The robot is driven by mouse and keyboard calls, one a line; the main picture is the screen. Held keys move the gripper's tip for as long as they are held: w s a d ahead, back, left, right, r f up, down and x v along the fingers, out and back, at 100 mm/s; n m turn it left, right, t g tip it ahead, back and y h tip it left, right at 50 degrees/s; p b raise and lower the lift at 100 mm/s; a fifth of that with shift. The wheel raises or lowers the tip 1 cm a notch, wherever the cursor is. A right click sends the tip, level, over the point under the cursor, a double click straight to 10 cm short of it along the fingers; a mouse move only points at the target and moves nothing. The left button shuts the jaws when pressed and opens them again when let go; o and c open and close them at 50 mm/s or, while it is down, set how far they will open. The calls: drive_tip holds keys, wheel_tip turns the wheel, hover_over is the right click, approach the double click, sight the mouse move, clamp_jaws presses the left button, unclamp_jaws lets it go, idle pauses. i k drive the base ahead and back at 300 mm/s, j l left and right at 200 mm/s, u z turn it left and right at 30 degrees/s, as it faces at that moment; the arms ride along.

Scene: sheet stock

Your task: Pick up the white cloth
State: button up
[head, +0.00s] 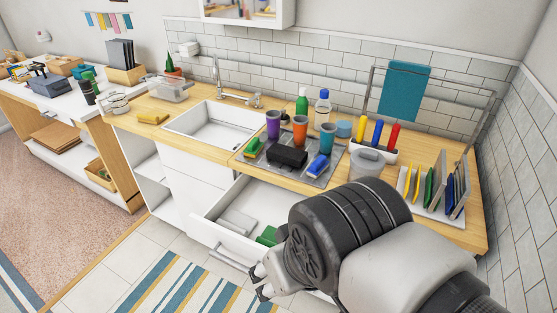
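A pale, whitish-grey folded cloth (238,222) lies in the open drawer under the counter, toward its left side. It looks like the white cloth, though its folds are too small to make out. A green folded cloth (267,236) lies to its right, partly hidden by my arm. My gripper (259,281) is in front of the drawer, below and to the right of the pale cloth and apart from it. Its fingertips look spread, with nothing seen between them. My arm hides the drawer's right part.
The open drawer (229,246) juts out below the counter. Above it, a grey tray (318,178) holds cups, a black block and sponges. A sink (210,129) is behind to the left. A teal towel (403,91) hangs on a rail. A striped rug (180,285) covers the floor in front.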

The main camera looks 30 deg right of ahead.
sight(238, 223)
drive_tip(key=i+j+z, duration=0.2)
drive_tip(key=i+j, duration=0.2)
drive_tip(key=i+j+z, duration=0.45)
drive_tip(key=i+j, duration=0.2)
drive_tip(key=j, duration=0.3)
